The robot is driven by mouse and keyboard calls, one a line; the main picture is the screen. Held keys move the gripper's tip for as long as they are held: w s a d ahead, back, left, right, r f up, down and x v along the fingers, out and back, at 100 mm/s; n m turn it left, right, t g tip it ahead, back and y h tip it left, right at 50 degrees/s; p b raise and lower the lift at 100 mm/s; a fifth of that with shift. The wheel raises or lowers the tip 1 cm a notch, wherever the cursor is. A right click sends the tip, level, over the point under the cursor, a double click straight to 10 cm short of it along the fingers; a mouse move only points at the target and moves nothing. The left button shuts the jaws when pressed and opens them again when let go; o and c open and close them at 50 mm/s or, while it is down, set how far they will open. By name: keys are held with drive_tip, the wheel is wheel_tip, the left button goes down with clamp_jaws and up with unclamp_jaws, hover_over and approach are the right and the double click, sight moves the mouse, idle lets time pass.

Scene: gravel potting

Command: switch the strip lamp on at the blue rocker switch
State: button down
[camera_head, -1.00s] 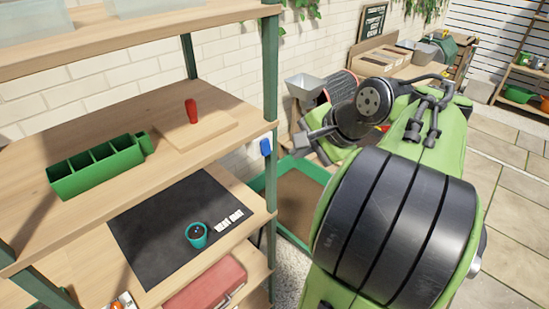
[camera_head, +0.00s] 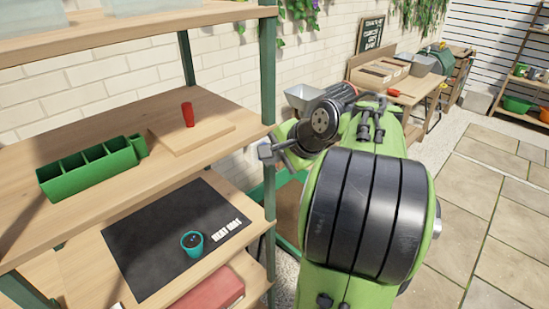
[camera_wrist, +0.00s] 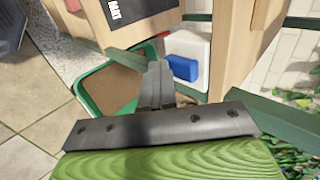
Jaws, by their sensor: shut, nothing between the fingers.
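The blue rocker switch (camera_wrist: 183,68) sits on a white plate (camera_wrist: 190,46) fixed to the wooden shelf end, seen in the wrist view. My gripper (camera_wrist: 160,66) is shut and empty, its tips just left of the blue rocker in that view. I cannot tell whether they touch it. In the head view my gripper (camera_head: 266,152) is at the shelf's right post and hides the switch. I cannot make out the strip lamp or whether it is lit.
The shelf holds a green divided planter (camera_head: 90,170), a board (camera_head: 205,132) with a red-handled thing (camera_head: 188,115), and a dark mat (camera_head: 150,250) with a teal pot (camera_head: 192,244). A green-rimmed tray (camera_wrist: 84,96) lies below. Paving at right is clear.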

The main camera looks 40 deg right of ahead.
drive_tip(key=shift+w+t, duration=0.15)
drive_tip(key=shift+t, duration=0.15)
drive_tip(key=shift+r+p, duration=0.85)
drive_tip(key=shift+p, duration=0.15)
